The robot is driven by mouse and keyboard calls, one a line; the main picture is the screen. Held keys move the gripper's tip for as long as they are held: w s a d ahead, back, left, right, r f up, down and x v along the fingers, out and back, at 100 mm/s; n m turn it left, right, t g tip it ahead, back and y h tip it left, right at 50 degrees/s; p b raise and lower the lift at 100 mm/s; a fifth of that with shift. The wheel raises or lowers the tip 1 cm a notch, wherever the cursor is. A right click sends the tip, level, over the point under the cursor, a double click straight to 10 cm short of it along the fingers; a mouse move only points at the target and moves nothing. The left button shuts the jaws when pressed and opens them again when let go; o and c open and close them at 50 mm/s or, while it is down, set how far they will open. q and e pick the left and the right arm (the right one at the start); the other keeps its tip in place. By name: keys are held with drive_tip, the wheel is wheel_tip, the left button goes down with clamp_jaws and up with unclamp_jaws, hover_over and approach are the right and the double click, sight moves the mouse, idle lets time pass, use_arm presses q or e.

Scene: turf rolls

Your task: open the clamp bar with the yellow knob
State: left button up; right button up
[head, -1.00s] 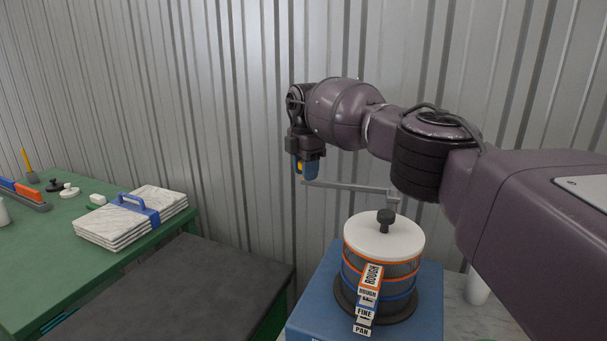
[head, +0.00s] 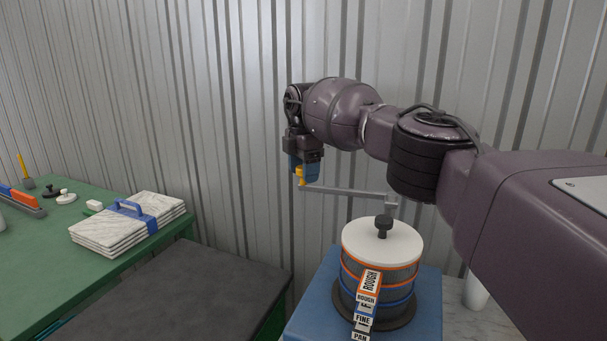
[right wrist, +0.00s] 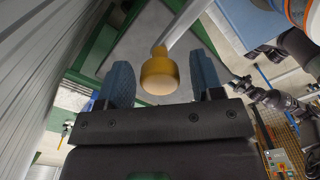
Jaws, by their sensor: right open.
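My right gripper (head: 304,170) is at that end, with blue fingers partly covering the knob. In the right wrist view, the yellow knob (right wrist: 159,75) lies between the two spread blue fingers, with visible gaps on both sides. The right gripper is open. My left gripper does not show in the head view.
The sieve stack (head: 366,290) with a white lid (head: 382,243) stands on a blue base (head: 322,292) below the bar. A corrugated wall (head: 240,120) is close behind. A green table (head: 40,265) with stacked white slabs (head: 110,234) is at left.

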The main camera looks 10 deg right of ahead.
wheel_tip(320, 180, up, 8)
drive_tip(key=shift+r+b, duration=0.1)
drive_tip(key=shift+b, duration=0.85)
drive_tip(key=shift+r, duration=0.75)
